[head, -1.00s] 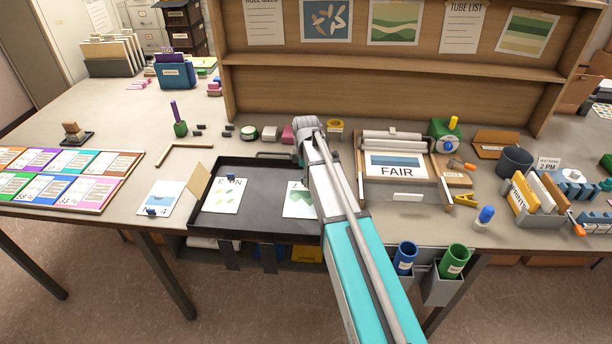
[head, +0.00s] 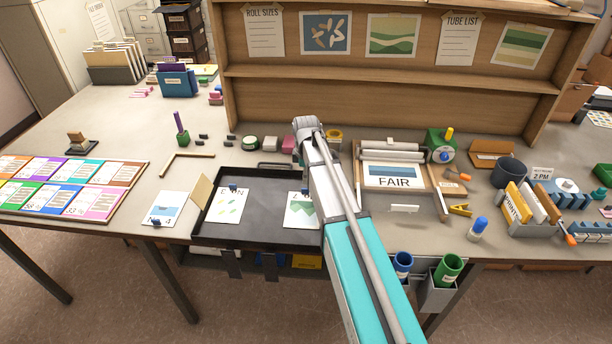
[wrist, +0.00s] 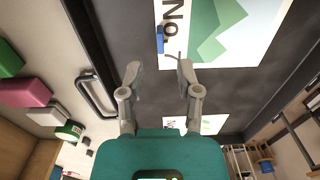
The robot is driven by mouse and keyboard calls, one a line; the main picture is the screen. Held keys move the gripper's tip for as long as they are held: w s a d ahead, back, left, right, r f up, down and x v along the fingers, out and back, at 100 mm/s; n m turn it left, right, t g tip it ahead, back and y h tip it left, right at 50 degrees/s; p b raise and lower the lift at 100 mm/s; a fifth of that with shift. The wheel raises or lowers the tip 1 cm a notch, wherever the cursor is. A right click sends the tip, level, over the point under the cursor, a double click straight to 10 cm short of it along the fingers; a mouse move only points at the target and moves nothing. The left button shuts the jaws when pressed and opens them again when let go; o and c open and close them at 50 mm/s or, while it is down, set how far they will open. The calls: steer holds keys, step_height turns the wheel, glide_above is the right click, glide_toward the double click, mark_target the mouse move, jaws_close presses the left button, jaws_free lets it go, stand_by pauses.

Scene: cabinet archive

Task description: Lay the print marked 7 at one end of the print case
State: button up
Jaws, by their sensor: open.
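The black tray (head: 265,229), which looks like the print case, lies at the table's front edge. Two white prints are in it: one with small yellow-green shapes (head: 229,207) at left, and one with a green mountain (head: 299,212) at right, each with a small blue piece at its top edge. Part of another print (wrist: 208,124) shows lower down.
A print marked 4 (head: 166,207) lies left of the tray by a tan upright flap (head: 202,190). The tray's handle (wrist: 92,97) is at its back edge. Tape and erasers line the back.

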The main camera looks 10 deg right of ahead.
steer(key=shift+r+p, duration=0.35)
steer(key=shift+r, duration=0.2)
stand_by(0.5)
steer(key=s+a+m, duration=0.2)
steer(key=s+m, duration=1.2)
steer(key=s, duration=0.9)
steer(key=shift+s, duration=0.15)
